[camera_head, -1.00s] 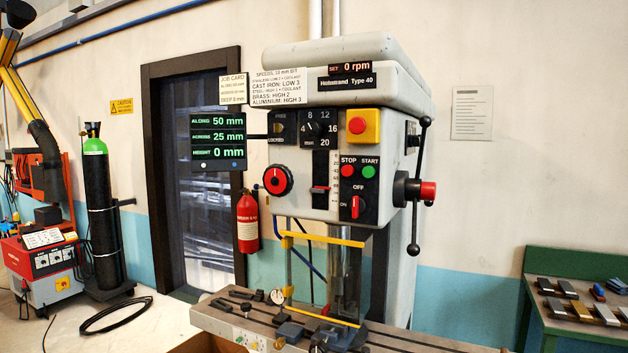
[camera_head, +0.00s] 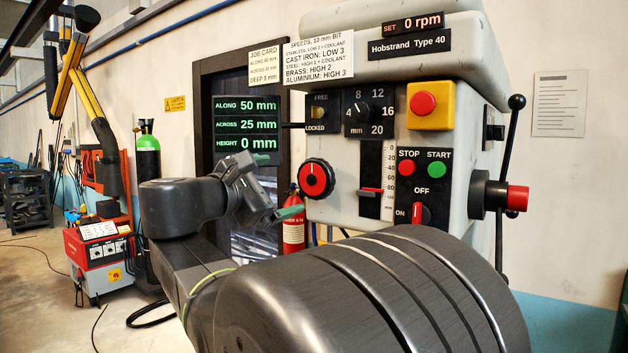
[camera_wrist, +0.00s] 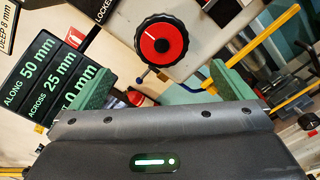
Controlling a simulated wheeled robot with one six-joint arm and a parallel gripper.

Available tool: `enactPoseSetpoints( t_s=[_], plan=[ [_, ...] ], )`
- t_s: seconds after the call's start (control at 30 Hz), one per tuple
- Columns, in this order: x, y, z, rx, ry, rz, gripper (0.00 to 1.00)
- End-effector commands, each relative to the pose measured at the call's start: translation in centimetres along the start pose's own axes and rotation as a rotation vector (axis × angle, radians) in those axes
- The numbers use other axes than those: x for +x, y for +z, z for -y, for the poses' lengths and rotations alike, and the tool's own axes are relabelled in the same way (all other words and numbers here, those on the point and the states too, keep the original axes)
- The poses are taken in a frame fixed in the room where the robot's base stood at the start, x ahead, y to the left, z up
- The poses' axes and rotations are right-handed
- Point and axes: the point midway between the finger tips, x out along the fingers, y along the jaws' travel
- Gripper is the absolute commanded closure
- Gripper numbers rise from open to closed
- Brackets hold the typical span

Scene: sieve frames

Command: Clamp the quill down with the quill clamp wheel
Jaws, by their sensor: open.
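The quill clamp wheel, a black ribbed knob (camera_head: 316,178) with a red hub and a white mark pointing up, sits on the left of the drill head's front. It also shows in the wrist view, top centre (camera_wrist: 162,46). My gripper (camera_head: 277,187) is open and empty, to the left of the wheel in the head view. In the wrist view the wheel appears beyond and between its two green-padded fingers (camera_wrist: 165,88), apart from them. A FREE/LOCKED plate (camera_head: 318,113) is above the wheel, with a small yellowish marker whose exact setting I cannot tell.
A readout screen (camera_head: 247,131) stands close behind my gripper. To the wheel's right are a slider (camera_head: 371,191), STOP and START buttons and an ON/OFF switch (camera_head: 420,213). A yellow guard bar (camera_wrist: 280,32) runs near the right finger. A fire extinguisher (camera_head: 293,230) hangs below.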

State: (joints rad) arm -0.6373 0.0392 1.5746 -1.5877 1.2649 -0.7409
Motion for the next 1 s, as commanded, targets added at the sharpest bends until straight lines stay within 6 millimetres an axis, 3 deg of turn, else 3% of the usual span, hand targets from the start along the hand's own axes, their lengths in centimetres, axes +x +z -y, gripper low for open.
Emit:
enactPoseSetpoints(
  t_s=[0.17, 0.7, 1.0],
  plan=[
    [1.9, 0.2, 0.0, -0.001, -0.004, 0.003, 0.0],
    [10.8, 0.2, 0.1, 0.0, -0.006, 0.001, 0.0],
    [13.4, 0.0, 0.2, 0.001, -0.004, -0.001, 0.0]
  ],
)
